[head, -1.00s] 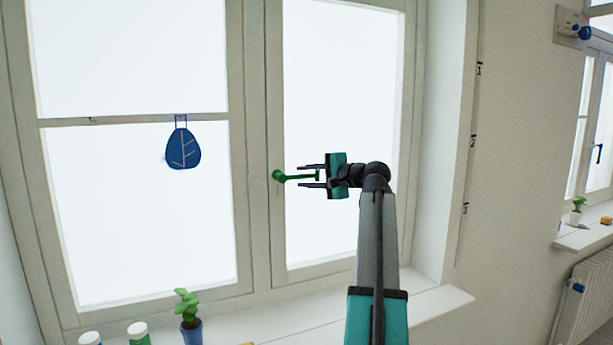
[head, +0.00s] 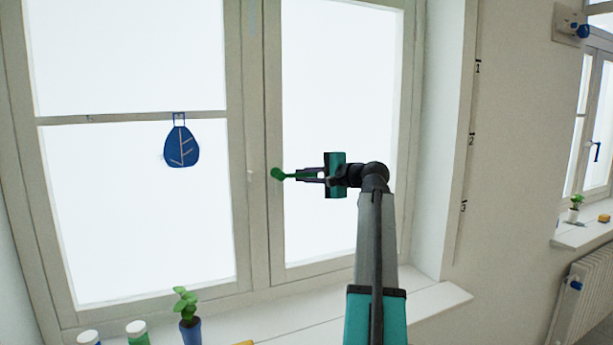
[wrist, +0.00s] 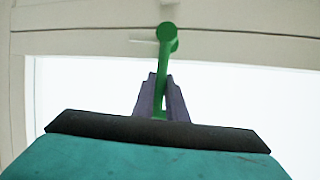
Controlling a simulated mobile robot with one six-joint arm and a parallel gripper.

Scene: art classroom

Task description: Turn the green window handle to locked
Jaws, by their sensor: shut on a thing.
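The green window handle (head: 279,174) sits on the frame of the right-hand window sash. Its lever points sideways to the right in the head view. In the wrist view the handle (wrist: 167,38) runs from its round hub down between my two fingers. My gripper (head: 313,175) is shut on the lever's outer part, and it also shows in the wrist view (wrist: 162,100). The lever's far end is partly hidden by the fingers.
A potted plant (head: 188,308) and two white-capped jars (head: 137,331) stand on the sill (head: 420,305) below. The space around the handle is clear.

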